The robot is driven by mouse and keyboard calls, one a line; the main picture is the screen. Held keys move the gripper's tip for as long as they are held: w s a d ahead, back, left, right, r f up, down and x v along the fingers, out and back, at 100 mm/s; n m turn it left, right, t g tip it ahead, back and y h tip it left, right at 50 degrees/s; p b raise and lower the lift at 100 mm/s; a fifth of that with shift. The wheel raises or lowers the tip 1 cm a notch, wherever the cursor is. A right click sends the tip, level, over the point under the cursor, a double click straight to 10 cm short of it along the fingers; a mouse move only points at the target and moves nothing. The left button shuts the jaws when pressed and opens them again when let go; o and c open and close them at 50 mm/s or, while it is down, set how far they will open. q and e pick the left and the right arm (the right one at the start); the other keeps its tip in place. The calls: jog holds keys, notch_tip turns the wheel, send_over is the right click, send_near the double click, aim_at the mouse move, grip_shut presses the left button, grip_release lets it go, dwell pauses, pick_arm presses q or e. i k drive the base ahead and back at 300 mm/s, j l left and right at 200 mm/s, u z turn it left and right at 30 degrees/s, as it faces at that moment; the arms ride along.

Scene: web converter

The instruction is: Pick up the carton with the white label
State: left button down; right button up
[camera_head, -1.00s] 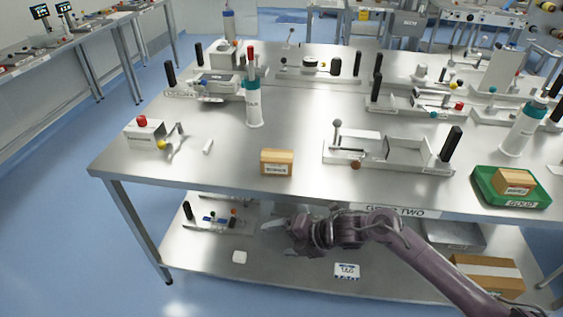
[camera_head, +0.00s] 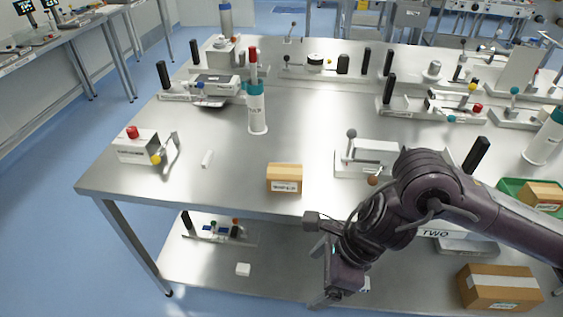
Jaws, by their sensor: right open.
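A small brown carton with a white label (camera_head: 284,178) stands on the steel table near its front edge, left of centre. A similar small carton, also with a white label (camera_head: 541,195), sits in the green tray (camera_head: 514,186) at the right. My right gripper (camera_head: 324,263) is open and empty, in front of the table edge and below and right of the nearer carton, apart from it. My right arm comes in from the right and hides part of the fixture and table front behind it. My left gripper is out of view.
The table (camera_head: 225,189) has free room around the nearer carton. A white-and-teal bottle (camera_head: 257,108), a box with a red button (camera_head: 135,146) and a lever fixture (camera_head: 372,157) stand farther back. A larger taped box (camera_head: 499,288) lies on the lower shelf.

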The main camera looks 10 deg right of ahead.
aim_at(283, 178)
jog(key=i, duration=1.1)
